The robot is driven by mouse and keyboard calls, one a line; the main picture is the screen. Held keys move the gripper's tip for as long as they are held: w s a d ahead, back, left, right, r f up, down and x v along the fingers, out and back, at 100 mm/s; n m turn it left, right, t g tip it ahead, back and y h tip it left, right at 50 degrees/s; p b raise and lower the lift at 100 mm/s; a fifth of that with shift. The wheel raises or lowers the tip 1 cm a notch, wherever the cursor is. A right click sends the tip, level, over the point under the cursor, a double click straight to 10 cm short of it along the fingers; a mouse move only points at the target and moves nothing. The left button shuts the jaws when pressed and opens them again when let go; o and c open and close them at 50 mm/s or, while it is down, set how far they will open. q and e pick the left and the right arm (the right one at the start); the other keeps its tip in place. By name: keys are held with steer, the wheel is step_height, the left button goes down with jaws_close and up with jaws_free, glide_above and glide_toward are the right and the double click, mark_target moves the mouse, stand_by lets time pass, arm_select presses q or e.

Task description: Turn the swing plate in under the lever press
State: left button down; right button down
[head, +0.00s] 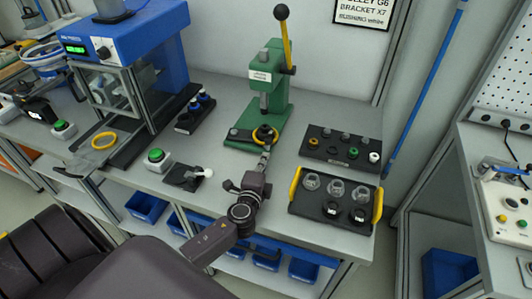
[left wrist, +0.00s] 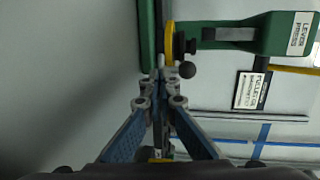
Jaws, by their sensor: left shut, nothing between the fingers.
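The green lever press (head: 269,85) stands at the back of the bench, with its yellow lever (head: 287,47) upright and topped by a black ball. A yellow ring (head: 264,134) sits at the press's foot, in front of the ram; it also shows in the left wrist view (left wrist: 169,42). The swing plate seems to be the flat piece at the ring, but its outline is partly hidden. My left gripper (head: 266,149) is shut and empty, its tips close to the near side of the ring. A small black knob (left wrist: 187,70) is beside the tips; contact cannot be told.
A black tray with yellow handles (head: 333,214) and a dark rack of small parts (head: 343,149) are to the right. A blue machine (head: 130,45) stands farther left.

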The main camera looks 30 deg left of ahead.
mark_target(275, 143)
arm_select(q)
steer(key=shift+w+a+r, duration=0.1)
steer(key=shift+w+a, duration=0.15)
steer(key=shift+w, duration=0.55)
steer(key=shift+w+y, duration=0.2)
steer(key=shift+y, duration=0.1)
steer(key=shift+w+d+n, duration=0.1)
steer(key=shift+w+n, duration=0.15)
steer(key=shift+n, duration=0.05)
steer(key=shift+w+y+b, duration=0.2)
steer(key=shift+y+b, duration=0.15)
steer(key=shift+y, duration=0.05)
steer(key=shift+w+n+g+y+b, duration=0.4)
steer(key=shift+w+n, duration=0.1)
steer(key=shift+w, duration=0.05)
steer(key=shift+w+d+b, duration=0.1)
steer(key=shift+w+b, duration=0.5)
steer(key=shift+w, duration=0.4)
steer(key=shift+w+a+b, duration=0.2)
steer(key=shift+w+b, duration=0.35)
steer(key=shift+w, duration=0.4)
steer(key=shift+w+a+b, duration=0.15)
steer(key=shift+w+b, duration=0.35)
steer(key=shift+w, duration=0.45)
